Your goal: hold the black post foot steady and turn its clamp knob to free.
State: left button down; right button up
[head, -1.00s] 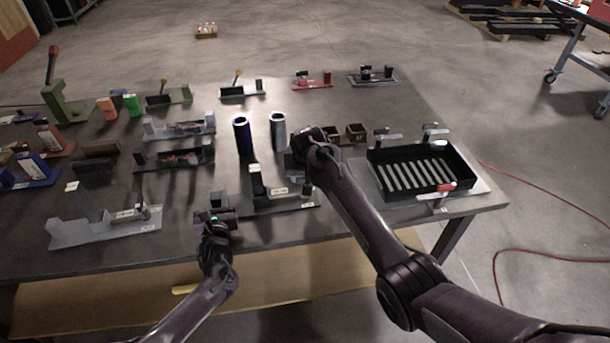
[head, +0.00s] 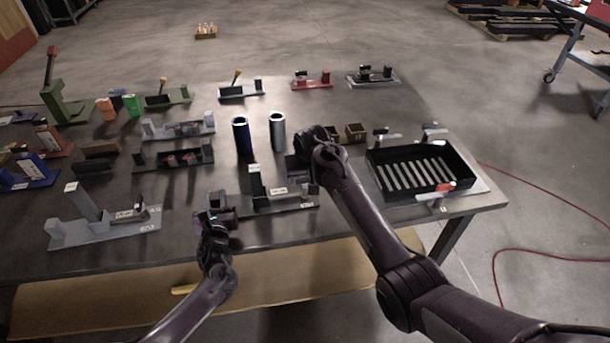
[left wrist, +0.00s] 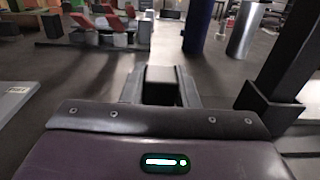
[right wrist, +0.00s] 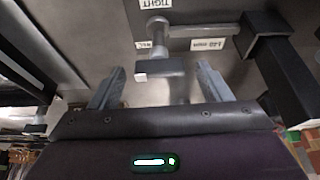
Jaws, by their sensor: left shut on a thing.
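The black post foot (head: 292,203) lies near the table's front edge, with an upright post (head: 256,182). My left gripper (head: 217,202) is shut on a dark block (left wrist: 161,80), apparently the foot's left end block. The post also shows at the right of the left wrist view (left wrist: 290,55). My right gripper (head: 298,170) is over the foot's right end. In the right wrist view, its fingers (right wrist: 160,82) stand apart on either side of the clamp knob's dark bar (right wrist: 160,67), with visible gaps. A label reading TIGHT (right wrist: 157,4) is near the knob.
A blue cylinder (head: 242,136) and a grey cylinder (head: 278,132) stand behind the foot. A black slotted tray (head: 462,160) is to the right. A grey post foot (head: 110,232) is to the left, with more fixtures behind it. Bare tabletop shows between the fixtures.

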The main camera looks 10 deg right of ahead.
jog(key=v, duration=1.2)
pick_arm(q)
jog(key=c, duration=1)
grip_release()
jog(key=shift+c, duration=0.2)
jog(key=shift+s, duration=0.1)
